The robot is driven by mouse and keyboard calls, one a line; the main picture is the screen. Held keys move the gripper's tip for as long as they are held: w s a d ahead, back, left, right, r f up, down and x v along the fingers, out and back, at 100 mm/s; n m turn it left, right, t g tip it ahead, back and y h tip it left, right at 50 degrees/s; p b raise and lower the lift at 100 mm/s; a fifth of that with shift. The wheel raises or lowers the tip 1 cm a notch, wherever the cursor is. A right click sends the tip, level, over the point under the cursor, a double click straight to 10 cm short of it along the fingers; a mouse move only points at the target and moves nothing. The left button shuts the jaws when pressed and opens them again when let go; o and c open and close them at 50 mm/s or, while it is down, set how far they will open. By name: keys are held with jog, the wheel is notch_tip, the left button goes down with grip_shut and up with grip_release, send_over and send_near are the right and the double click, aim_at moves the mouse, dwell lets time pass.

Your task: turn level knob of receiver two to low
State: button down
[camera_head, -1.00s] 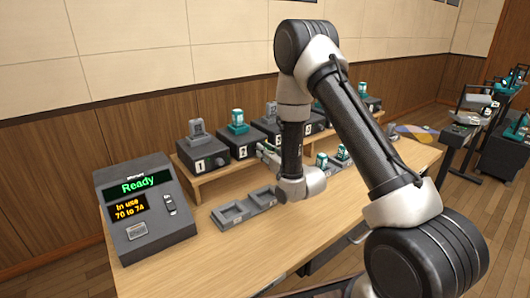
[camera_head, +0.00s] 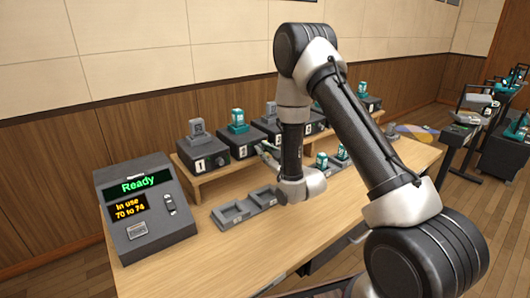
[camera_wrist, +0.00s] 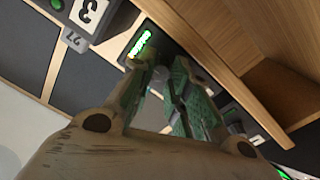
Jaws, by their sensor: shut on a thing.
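Receiver two (camera_head: 243,142) is a black box on the wooden shelf, second from the left, with a teal device on top. My gripper (camera_head: 264,150) is at its front, partly hidden by my arm. In the wrist view my gripper (camera_wrist: 160,70) is shut, its two green-grey fingers around a small pale round knob (camera_wrist: 159,74) on a dark front panel. A lit green display (camera_wrist: 141,44) is beside the fingertips. The knob's pointer and level marks cannot be made out. A box labelled 3 (camera_wrist: 62,8) is at the upper left of the wrist view.
Receiver one (camera_head: 203,157) stands left of receiver two, with more receivers to the right. Charging trays (camera_head: 234,213) and teal devices (camera_head: 322,160) are on the table below. A console (camera_head: 145,208) reading Ready is at the left. The table front (camera_head: 220,262) is clear.

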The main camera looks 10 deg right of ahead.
jog(key=shift+n, duration=0.3)
jog(key=c, duration=1.3)
grip_release()
